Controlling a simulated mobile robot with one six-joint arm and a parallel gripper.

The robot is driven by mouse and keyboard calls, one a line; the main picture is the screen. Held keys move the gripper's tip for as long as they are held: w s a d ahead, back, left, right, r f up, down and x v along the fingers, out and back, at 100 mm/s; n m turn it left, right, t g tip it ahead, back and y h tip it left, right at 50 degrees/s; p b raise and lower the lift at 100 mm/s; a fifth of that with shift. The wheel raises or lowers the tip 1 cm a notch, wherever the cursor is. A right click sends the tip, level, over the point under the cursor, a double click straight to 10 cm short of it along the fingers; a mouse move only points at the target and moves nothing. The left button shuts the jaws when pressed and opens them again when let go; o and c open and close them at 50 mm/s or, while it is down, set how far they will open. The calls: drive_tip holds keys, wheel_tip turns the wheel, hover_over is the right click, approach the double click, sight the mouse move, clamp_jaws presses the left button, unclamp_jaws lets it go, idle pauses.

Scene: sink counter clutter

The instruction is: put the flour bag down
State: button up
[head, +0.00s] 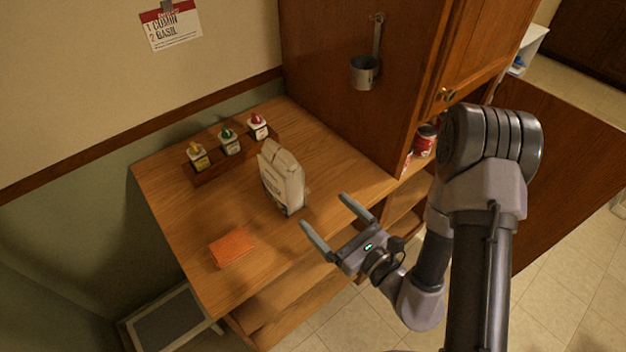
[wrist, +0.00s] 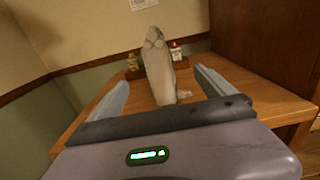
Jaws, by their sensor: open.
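The flour bag (head: 283,180), a pale cream paper bag with a folded top, stands upright on the wooden counter (head: 330,165). It also shows in the wrist view (wrist: 158,68), centred ahead between my two fingers. My gripper (head: 322,214) is open and empty, in front of the bag on its lower right side in the head view. There is a gap between the fingertips and the bag in the head view. The far side of the bag is hidden.
A wooden rack (head: 211,171) with three small capped bottles stands behind the bag, near the wall. An orange sponge-like block (head: 232,248) lies at the front left. A tall wooden cabinet (head: 345,110) with a hanging metal cup (head: 364,73) bounds the counter's right side.

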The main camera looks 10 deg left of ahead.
sight(296, 185)
drive_tip(key=shift+n, duration=0.3)
drive_tip(key=b+x, duration=0.3)
drive_tip(key=f+b+x, duration=0.1)
drive_tip(key=b+x, duration=0.2)
drive_tip(key=b, duration=0.1)
drive_tip(key=shift+a+f, duration=0.15)
drive_tip(key=shift+a, duration=0.1)
drive_tip(key=b, duration=0.4)
drive_tip(key=shift+w+a, duration=0.3)
drive_tip(key=w+a, duration=0.1)
drive_tip(key=w+a+r, duration=0.1)
drive_tip(key=w+a, duration=0.1)
drive_tip(key=shift+a+r, duration=0.1)
drive_tip(key=shift+a, duration=0.2)
drive_tip(key=x, duration=0.3)
drive_tip(key=b+x, duration=0.1)
drive_tip(key=x, duration=0.1)
drive_tip(key=shift+w+a+f, duration=0.1)
drive_tip(key=shift+a+f, duration=0.15)
drive_tip(key=shift+a, duration=0.1)
drive_tip(key=shift+r, duration=0.1)
clamp_jaws()
